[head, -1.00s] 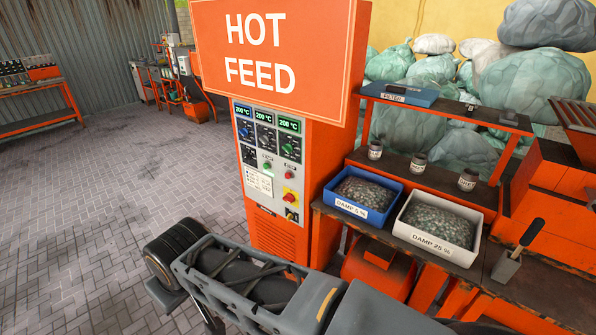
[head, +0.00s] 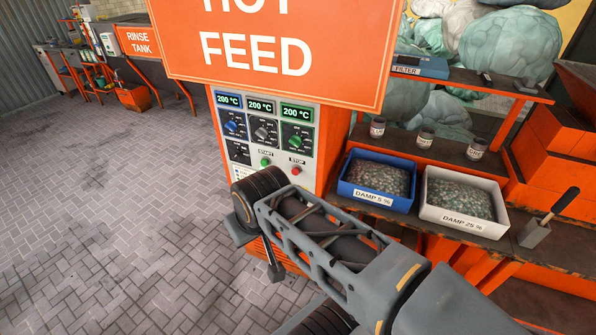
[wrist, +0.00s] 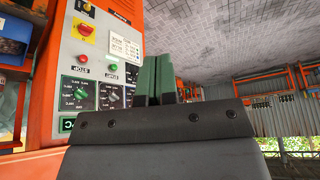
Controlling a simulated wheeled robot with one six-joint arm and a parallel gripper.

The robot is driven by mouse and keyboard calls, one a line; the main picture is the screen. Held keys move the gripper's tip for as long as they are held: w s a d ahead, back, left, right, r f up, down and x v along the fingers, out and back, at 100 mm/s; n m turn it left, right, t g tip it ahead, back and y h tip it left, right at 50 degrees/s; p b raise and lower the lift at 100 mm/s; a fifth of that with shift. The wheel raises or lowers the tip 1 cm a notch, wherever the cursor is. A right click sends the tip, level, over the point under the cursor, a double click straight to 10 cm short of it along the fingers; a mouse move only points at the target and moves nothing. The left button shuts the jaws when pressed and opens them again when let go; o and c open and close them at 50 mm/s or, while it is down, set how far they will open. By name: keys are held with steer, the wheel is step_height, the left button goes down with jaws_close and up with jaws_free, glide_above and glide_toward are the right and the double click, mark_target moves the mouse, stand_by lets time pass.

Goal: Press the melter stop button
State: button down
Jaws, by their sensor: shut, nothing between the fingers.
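The orange melter cabinet (head: 335,125) carries a grey control panel (head: 262,185). The red stop button (head: 296,171), marked STOP, sits right of the green start button (head: 265,162), below the dials. In the upside-down wrist view the stop button (wrist: 83,59) is left of the green start button (wrist: 112,67). My gripper (wrist: 159,75) shows there with green fingers shut and empty, to the right of both buttons in the picture and apart from the stop button. In the head view my arm covers the lower panel, and my gripper cannot be made out.
A large HOT FEED sign (head: 270,45) juts out above the panel. A red knob on a yellow plate (wrist: 86,32) is near the stop button. Blue (head: 352,188) and white (head: 440,217) bins stand on the bench at right. Paved floor (head: 110,210) is open at left.

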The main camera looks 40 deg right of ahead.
mark_target(296, 171)
steer(key=w+d+f+m+t+h+b, duration=0.6)
steer(key=w+d+f+m+t+b, duration=0.8)
steer(key=w+d+f+b, duration=0.8)
steer(key=m+b, duration=0.1)
steer(key=b, duration=0.6)
steer(key=shift+f+t, duration=0.25)
steer(key=shift+t, duration=0.15)
steer(key=shift+w, duration=0.15)
steer(key=w+d+p, duration=0.1)
steer(key=w+d, duration=0.3)
steer(key=d, duration=0.3)
steer(key=shift+d, duration=0.4)
